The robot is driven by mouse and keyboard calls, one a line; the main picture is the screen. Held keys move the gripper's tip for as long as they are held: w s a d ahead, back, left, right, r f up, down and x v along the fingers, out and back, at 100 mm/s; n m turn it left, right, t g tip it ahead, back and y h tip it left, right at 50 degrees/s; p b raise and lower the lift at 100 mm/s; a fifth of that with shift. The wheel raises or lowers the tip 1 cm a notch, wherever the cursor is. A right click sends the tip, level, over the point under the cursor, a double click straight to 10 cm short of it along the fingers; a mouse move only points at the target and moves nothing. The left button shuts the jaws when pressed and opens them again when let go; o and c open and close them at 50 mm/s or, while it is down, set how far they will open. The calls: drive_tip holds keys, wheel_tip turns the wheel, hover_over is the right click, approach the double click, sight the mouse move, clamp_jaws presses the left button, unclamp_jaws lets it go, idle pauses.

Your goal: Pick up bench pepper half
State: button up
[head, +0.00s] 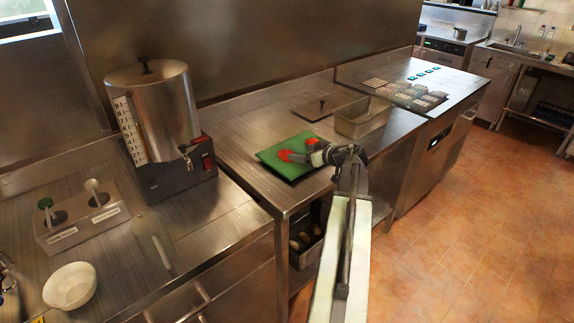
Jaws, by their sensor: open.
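A green cutting board (290,170) lies on the steel bench. A red pepper half (285,156) rests on it near the middle. My gripper (312,157) is open over the right part of the board, just right of the first red piece. I cannot tell whether its fingers touch either piece.
A steel pan (362,118) and a flat lid (318,108) stand behind the board. A grill top with several items (405,93) is at the far right. A steel urn (155,105), a pump-dispenser box (82,220) and a white bowl (70,286) stand left.

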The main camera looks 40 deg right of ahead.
drive_tip(key=shift+f, duration=0.7)
drive_tip(key=shift+b+x, duration=0.6)
drive_tip(key=shift+x, duration=0.75)
drive_tip(key=b+x, duration=0.1)
drive_tip(key=x, duration=0.1)
drive_tip(key=b+x, duration=0.1)
drive_tip(key=x, duration=0.2)
drive_tip(key=shift+d+f, duration=0.1)
drive_tip(key=shift+f, duration=0.15)
drive_tip(key=shift+r, duration=0.15)
drive_tip(key=c, duration=1.5)
drive_tip(key=shift+o, duration=0.2)
